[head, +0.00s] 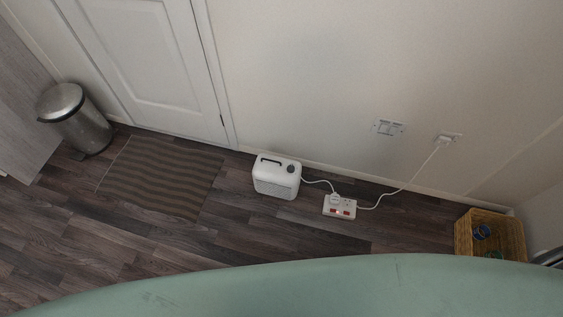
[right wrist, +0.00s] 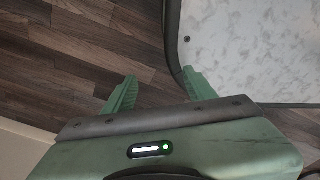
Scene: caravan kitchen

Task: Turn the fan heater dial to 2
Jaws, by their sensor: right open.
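The white fan heater (head: 277,177) stands upright on the floor against the wall in the head view. It has a dark handle slot on top, a small dark dial (head: 291,169) at the top right and a slatted grille on its front. The dial's setting is too small to read. My right gripper (right wrist: 158,90) shows in the right wrist view with its two green fingers apart and nothing between them, over wood floor. The heater is not in the right wrist view. My left gripper is in neither view.
A cable runs from the heater to a white power strip (head: 340,206), which is plugged into a wall socket (head: 447,138). A wicker basket (head: 463,238) stands right, a metal bin (head: 78,120) left. A striped mat (head: 160,177) lies before the door (head: 150,62). A pale dark-edged panel (right wrist: 255,50) is beside my right gripper.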

